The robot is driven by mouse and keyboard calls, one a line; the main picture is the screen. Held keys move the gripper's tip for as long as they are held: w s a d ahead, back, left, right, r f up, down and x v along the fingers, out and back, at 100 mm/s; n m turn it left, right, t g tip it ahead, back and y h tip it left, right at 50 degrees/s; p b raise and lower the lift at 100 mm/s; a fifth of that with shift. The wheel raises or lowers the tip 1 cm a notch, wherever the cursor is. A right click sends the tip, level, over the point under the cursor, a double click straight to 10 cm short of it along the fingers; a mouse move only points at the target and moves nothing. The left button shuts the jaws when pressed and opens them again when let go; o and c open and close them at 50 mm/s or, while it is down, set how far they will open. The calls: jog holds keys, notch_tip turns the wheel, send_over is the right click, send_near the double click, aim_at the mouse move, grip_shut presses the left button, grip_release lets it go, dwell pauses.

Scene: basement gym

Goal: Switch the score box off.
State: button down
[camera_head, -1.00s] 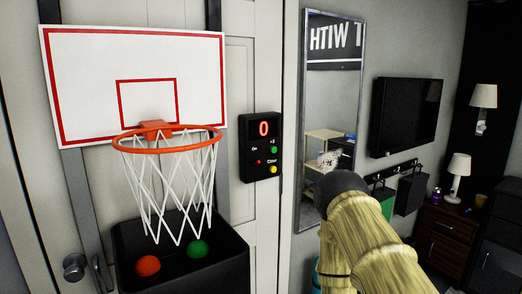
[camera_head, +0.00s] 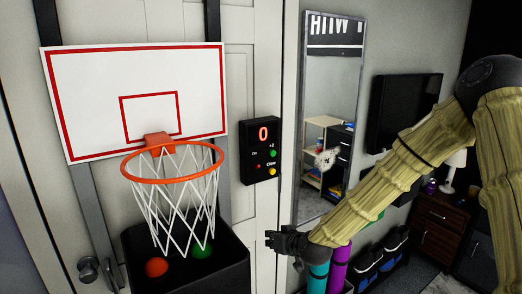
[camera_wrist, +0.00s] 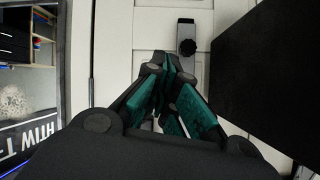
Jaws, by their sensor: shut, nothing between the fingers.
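The score box (camera_head: 261,151) is a black panel on the white door, right of the hoop. Its display shows a lit red 0. Below the display are a red button (camera_head: 257,167) near small lettering that seems to read On, a green button (camera_head: 273,153) beside +2, and a yellow button (camera_head: 272,171) under Clear. My gripper (camera_head: 270,239) is below the score box, in front of the door and right of the black ball bin. In the wrist view my gripper (camera_wrist: 165,62) is shut and empty, its fingertips together. The score box is not recognisable in the wrist view.
The hoop (camera_head: 172,162) and backboard (camera_head: 135,100) hang left of the score box. A mirror (camera_head: 325,90) stands right. Teal and purple rolls (camera_head: 338,265) stand under my arm.

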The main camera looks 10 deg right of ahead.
aim_at(256, 155)
jog(key=w+d+r+t+p, duration=0.1)
jog(key=w+r+t, duration=0.1)
jog(key=r, duration=0.9)
jog(key=w+d+r+t+p, duration=0.1)
jog(key=w+r, duration=0.4)
jog(key=r, duration=0.7)
jog(key=shift+d+r+t+y+p, duration=0.25)
jog(key=shift+d+t+y+p, duration=0.05)
jog(key=shift+d+t+p, duration=0.15)
jog(key=shift+w, duration=0.15)
jog(key=shift+p+x, duration=2.3)
jog(key=shift+x, duration=2.6)
jog(key=shift+f, duration=0.15)
jog(key=shift+f+b, duration=0.25)
jog(key=shift+b, duration=0.65)
jog(key=shift+r, duration=0.15)
jog(key=shift+s+d+f+t+y+b, duration=0.1)
jog(key=shift+s+f+t+y+b, duration=0.45)
jog(key=shift+b, duration=1.9)
jog(key=shift+t+b, duration=0.5)
jog(key=shift+b, duration=0.75)
